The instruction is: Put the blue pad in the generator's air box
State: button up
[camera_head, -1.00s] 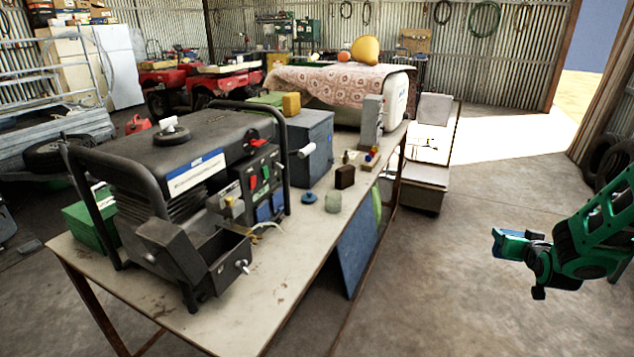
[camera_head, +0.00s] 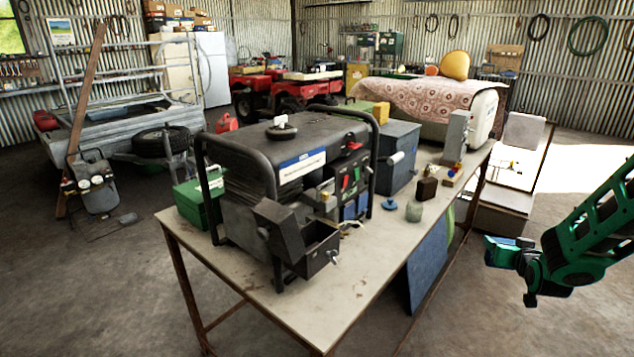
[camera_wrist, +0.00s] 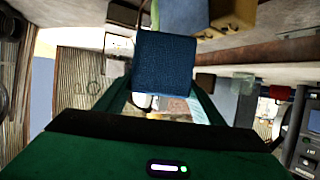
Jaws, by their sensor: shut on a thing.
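My gripper (camera_head: 488,248) is at the right of the head view, out past the bench's right edge and apart from the generator. It is shut on the blue pad, which shows clearly between the fingers in the wrist view (camera_wrist: 165,64). The generator (camera_head: 285,165) is a dark, framed machine on the bench. Its air box (camera_head: 318,246) is the dark open-topped box low on its near side, with a lid tilted up beside it and a light knob on its front. The inside of the box is mostly hidden.
The bench (camera_head: 345,290) has bare room at its front. A glass jar (camera_head: 414,211), a blue round piece (camera_head: 389,204) and a brown block (camera_head: 426,189) stand right of the generator. A blue-grey board (camera_head: 428,262) leans under the bench. Open floor lies between bench and arm.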

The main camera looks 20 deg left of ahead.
jog(key=s+a+r+n+g+y, duration=0.15)
jog(key=a+r, duration=0.25)
jog(key=a, duration=0.5)
jog(key=s+a+r+n+y, duration=0.2)
jog(key=a+r+n+y, duration=0.15)
jog(key=a, duration=0.65)
jog(key=s+a+r+n+y, duration=0.15)
jog(key=a+r, duration=0.25)
jog(key=a, duration=0.5)
jog(key=s+a+r+n+g+y, duration=0.3)
jog(key=s+a+r, duration=0.3)
jog(key=s+a, duration=0.35)
jog(key=s+a+r+n+g+y, duration=0.35)
jog(key=s+a+r, duration=0.35)
jog(key=s+a, duration=0.3)
notch_tip(320, 180, down, 10)
jog(key=shift+w+a+f+h, duration=0.15)
jog(key=shift+w+a+h, duration=0.2)
jog(key=shift+a, duration=0.1)
